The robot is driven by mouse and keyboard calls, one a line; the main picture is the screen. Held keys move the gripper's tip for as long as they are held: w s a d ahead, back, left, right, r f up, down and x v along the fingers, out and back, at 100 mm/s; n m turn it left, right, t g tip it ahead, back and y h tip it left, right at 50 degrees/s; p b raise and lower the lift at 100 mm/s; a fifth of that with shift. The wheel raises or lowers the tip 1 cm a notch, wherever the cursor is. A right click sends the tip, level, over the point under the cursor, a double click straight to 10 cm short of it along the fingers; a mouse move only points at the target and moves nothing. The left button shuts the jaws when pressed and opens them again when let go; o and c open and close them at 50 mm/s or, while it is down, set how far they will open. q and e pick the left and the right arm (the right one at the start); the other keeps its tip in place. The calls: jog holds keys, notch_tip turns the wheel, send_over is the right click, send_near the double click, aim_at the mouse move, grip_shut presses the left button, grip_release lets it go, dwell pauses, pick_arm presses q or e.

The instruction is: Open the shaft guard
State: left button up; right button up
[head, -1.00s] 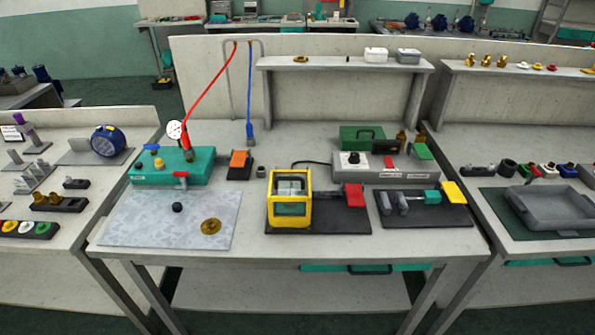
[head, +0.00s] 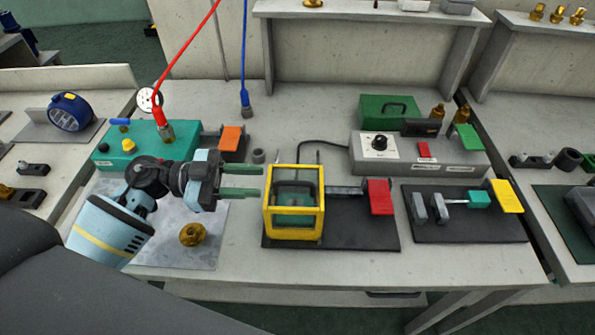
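The shaft guard, a yellow-framed box with clear panels (head: 294,232), stands over the left part of a black base plate (head: 345,240) in the middle of the table. A grey shaft-like bar runs out of its right side to a red block (head: 380,197). Dark parts inside it show only dimly. My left gripper (head: 259,181) comes in from the left with its two green fingers parted and nothing between them. The fingertips point right and end close to the guard's upper left edge; I cannot tell whether they touch it. My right gripper is out of view.
A brass ring (head: 193,234) lies on a pale mat below my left gripper. A green pump box (head: 130,155) with a red hose stands behind it. A grey control box (head: 440,160) stands behind right. A second black plate (head: 470,228) lies to the right. The front table strip is clear.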

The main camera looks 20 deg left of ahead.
aim_at(288, 181)
pick_arm(q)
jog(key=shift+s+d+r, duration=0.15)
jog(key=shift+s+d, duration=0.05)
jog(key=shift+d, duration=0.05)
jog(key=p+x, duration=0.1)
jog(key=x, duration=0.6)
jog(key=shift+w+d, duration=0.2)
grip_shut()
